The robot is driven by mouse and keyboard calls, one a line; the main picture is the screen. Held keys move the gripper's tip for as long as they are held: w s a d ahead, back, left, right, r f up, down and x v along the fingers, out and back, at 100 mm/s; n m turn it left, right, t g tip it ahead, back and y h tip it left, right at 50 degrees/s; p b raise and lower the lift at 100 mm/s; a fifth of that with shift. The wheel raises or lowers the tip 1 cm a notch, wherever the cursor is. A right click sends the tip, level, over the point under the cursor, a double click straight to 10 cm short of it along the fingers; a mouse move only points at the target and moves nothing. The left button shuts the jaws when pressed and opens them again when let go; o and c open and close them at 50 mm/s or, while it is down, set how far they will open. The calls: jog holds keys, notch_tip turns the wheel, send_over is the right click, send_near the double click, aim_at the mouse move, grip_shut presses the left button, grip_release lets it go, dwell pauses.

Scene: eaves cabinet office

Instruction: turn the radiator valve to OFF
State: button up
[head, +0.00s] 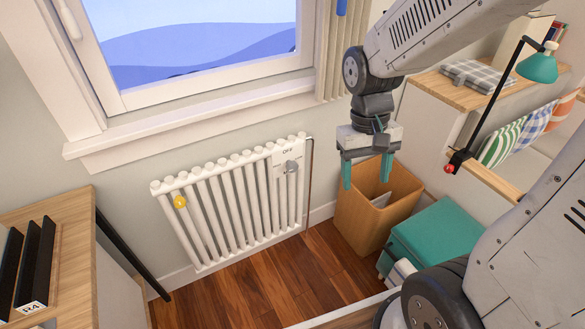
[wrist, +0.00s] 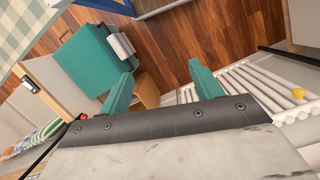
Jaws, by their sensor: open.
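The white radiator (head: 232,200) stands against the wall under the window. Its grey valve (head: 291,166) sits at the upper right end, on a white plate (head: 286,153) marked OFF above it. Where the valve's pointer stands is too small to tell. My gripper (head: 367,172) is open and empty, with teal fingers pointing down, to the right of the valve and apart from it. In the wrist view my gripper (wrist: 160,90) shows with its fingers spread, and the radiator (wrist: 255,88) lies to the right. I cannot make out the valve there.
A wooden bin (head: 350,215) holding papers stands right of the radiator, below my gripper. A teal box (head: 435,235) is beside it. A yellow round thing (head: 180,201) is at the radiator's left end. A desk lamp (head: 538,68) is at upper right. Wooden floor (head: 265,285) is open in front.

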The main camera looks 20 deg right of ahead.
jog(key=w+d+f+m+t, duration=0.1)
jog(key=w+f+m, duration=0.2)
jog(key=w+f, duration=0.6)
jog(key=w+d+f+m+t, duration=0.15)
jog(key=w+f, duration=0.45)
jog(key=f, duration=0.6)
jog(key=m+t+y, duration=0.4)
jog(key=m+t, duration=1.4)
jog(key=m, duration=0.3)
send_near(294, 169)
jog(key=d+x, duration=0.1)
jog(key=x, duration=0.3)
jog(key=shift+w+a+g, duration=0.1)
jog(key=shift+a+g, duration=0.15)
jog(key=shift+a, duration=0.25)
jog(key=x, duration=0.7)
jog(key=shift+w, duration=0.1)
